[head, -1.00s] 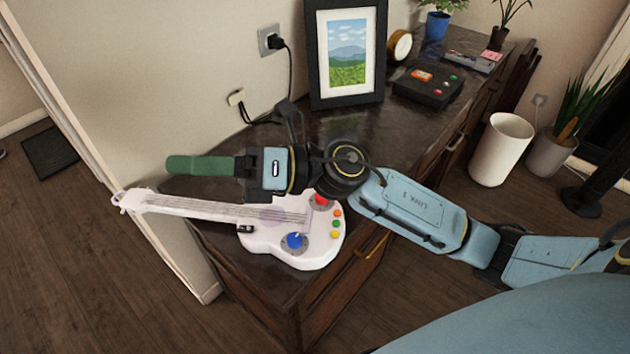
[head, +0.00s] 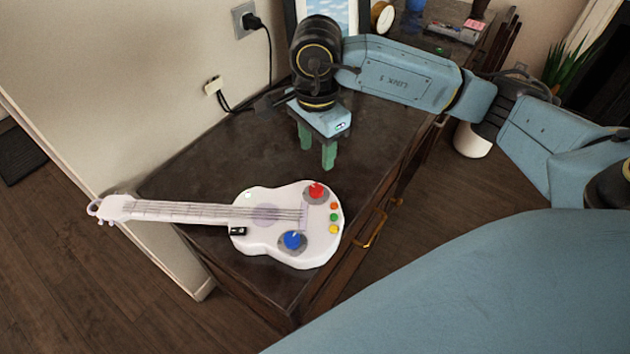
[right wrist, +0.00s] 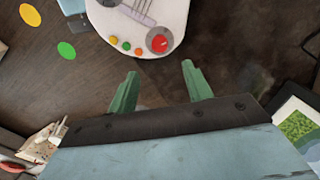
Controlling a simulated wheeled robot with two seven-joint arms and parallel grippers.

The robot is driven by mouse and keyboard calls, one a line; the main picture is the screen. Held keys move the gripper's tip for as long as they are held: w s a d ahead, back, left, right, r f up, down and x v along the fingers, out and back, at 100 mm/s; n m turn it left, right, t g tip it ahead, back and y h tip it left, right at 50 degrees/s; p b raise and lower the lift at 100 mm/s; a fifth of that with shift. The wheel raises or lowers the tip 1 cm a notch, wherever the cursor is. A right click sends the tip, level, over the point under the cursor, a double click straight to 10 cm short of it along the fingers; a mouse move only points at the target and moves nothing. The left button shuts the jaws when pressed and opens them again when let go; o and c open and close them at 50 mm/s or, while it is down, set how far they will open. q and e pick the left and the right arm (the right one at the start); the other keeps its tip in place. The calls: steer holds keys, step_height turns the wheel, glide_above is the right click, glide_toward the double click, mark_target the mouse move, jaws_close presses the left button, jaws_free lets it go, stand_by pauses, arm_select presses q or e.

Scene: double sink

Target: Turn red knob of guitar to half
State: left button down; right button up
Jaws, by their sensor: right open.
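The white toy guitar (head: 262,222) lies flat on the dark cabinet top, its neck pointing left past the edge. Its red knob (head: 316,190) sits at the upper right of the body, and its blue knob (head: 292,240) is lower down. In the right wrist view the red knob (right wrist: 159,43) shows at the body's edge, beyond my fingertips. My right gripper (head: 317,160) points down with green fingers apart and empty, behind the guitar and just above the red knob in the picture. It does not touch the guitar. The fingers also show in the right wrist view (right wrist: 158,80). My left gripper is not seen.
The cabinet top (head: 200,170) is clear around the guitar. A framed picture (head: 330,12) stands at the back by the wall, with a plugged-in cable (head: 268,50) to its left. A white bin (head: 472,141) stands on the floor at right.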

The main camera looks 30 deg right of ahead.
mark_target(316, 188)
step_height(316, 188, down, 10)
steer(key=shift+r+b, duration=0.1)
steer(key=shift+b, duration=0.35)
steer(key=shift+f, duration=0.55)
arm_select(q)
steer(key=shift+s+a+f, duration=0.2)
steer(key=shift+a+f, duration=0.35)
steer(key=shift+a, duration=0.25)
arm_select(e)
steer(key=c, duration=1)
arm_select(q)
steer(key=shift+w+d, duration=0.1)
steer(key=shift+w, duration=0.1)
